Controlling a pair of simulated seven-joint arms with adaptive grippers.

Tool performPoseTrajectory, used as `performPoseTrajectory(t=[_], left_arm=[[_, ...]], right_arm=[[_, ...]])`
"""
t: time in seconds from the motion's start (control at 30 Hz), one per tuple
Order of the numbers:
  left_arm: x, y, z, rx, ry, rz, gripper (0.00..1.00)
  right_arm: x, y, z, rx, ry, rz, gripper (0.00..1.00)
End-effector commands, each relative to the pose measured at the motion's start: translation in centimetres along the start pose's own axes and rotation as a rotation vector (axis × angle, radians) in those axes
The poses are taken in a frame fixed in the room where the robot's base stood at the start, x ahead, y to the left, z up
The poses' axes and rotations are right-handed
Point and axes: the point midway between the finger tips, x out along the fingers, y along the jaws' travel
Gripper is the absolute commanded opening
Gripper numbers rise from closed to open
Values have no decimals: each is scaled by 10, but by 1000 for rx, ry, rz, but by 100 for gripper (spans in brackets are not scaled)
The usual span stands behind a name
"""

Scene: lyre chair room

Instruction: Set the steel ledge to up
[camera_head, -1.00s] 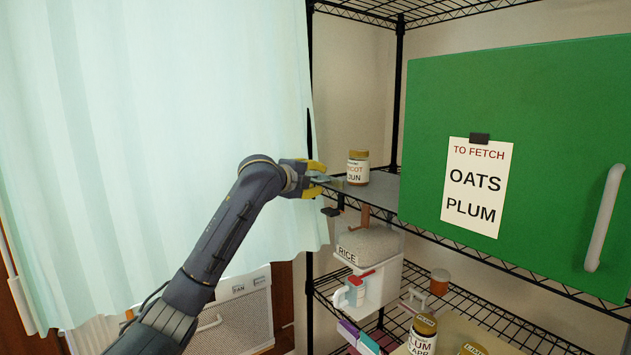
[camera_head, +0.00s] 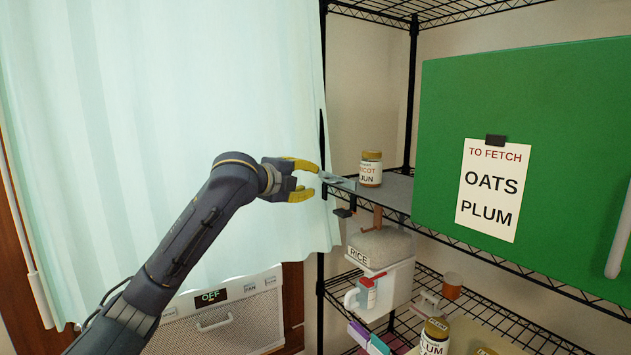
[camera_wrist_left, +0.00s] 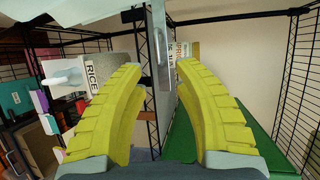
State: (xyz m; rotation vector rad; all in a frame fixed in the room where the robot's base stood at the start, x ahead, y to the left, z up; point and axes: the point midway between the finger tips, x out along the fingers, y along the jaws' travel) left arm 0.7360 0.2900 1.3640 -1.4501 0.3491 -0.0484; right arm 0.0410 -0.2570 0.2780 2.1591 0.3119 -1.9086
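The steel ledge (camera_head: 338,181) is a small pale grey plate at the left end of the upper shelf. It looks about level in the head view, but its exact angle is hard to tell. In the left wrist view the narrow metal plate (camera_wrist_left: 160,45) shows beyond and between my fingertips. My left gripper (camera_head: 314,181) is open, its two yellow fingers one above the other, just left of the ledge's end. No grip on it is visible. The left gripper's fingers also fill the left wrist view (camera_wrist_left: 160,72). My right gripper is not in view.
A labelled jar (camera_head: 371,168) stands on the upper shelf close behind the ledge. A RICE bin (camera_head: 381,246) hangs below. A green panel (camera_head: 560,110) with a note covers the right side. A pale curtain (camera_head: 160,90) hangs behind my left arm.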

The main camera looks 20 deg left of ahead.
Motion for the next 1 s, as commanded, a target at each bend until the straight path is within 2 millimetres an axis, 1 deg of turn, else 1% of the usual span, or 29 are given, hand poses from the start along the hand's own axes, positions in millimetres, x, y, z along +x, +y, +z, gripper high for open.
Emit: performPoseTrajectory(t=[0.1,0.23,0.77,0.87,0.97,1.0], left_arm=[[-10,0,0,1,0,-1,31],[-16,0,0,0,0,0,31],[-16,1,0,-5,0,2,31],[-6,13,3,-40,-1,15,31],[18,42,9,-121,-6,42,31],[30,58,12,-165,-12,57,31]], right_arm=[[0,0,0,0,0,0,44],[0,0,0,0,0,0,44],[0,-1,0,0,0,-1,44],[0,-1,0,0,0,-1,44],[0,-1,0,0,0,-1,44],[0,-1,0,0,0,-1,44]])
